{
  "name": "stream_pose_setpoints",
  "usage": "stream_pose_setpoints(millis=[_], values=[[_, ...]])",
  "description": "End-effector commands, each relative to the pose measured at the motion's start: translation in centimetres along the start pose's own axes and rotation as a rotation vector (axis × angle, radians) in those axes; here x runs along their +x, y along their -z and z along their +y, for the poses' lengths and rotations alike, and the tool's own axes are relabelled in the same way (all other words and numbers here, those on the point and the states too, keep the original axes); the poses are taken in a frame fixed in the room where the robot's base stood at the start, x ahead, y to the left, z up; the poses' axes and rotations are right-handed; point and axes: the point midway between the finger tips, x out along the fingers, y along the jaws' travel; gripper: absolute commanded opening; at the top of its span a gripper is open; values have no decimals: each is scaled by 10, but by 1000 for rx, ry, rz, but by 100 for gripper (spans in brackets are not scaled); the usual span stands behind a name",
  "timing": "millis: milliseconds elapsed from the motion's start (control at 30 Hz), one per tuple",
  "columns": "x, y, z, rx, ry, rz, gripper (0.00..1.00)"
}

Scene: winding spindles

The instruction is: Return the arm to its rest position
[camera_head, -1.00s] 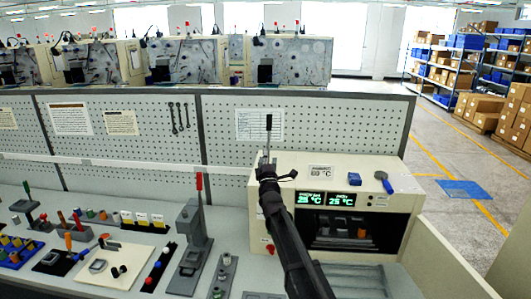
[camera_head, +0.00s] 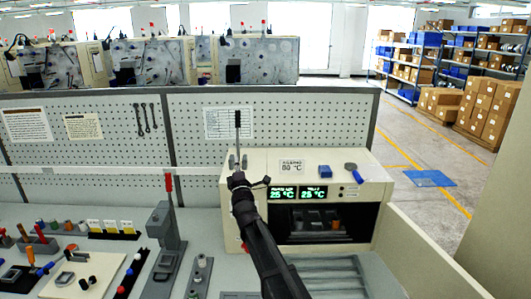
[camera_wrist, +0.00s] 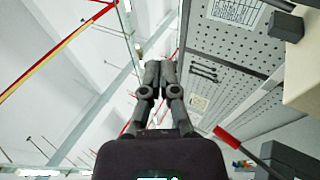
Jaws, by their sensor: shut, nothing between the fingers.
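My arm reaches up from the bottom of the head view, in front of the cream oven-like machine. The gripper appears clear of the bench items. My arm hides part of the machine's left front.
The cream machine (camera_head: 376,195) has green displays and an open dark chamber. A red-handled press (camera_head: 166,225) stands to the left. The pegboard (camera_head: 290,115) rises behind. Open floor lies at right.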

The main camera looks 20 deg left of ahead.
Motion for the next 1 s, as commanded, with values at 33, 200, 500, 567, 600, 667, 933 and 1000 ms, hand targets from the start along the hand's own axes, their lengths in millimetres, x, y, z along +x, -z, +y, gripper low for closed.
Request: stream_pose_setpoints(millis=[33, 200, 500, 567, 600, 667, 933, 1000], values=[[0, 0, 0, 0, 0, 0, 0], [-4, -5, -5, 14, 20, 2, 0], [-39, -54, -50, 167, 233, -3, 0], [-52, -69, -64, 218, 301, -15, 0], [-62, -79, -73, 255, 351, -27, 0], [-78, -95, -87, 311, 423, -50, 0], [-163, -164, -141, 564, 741, -232, 0], [-189, -180, -152, 630, 817, -300, 0]])
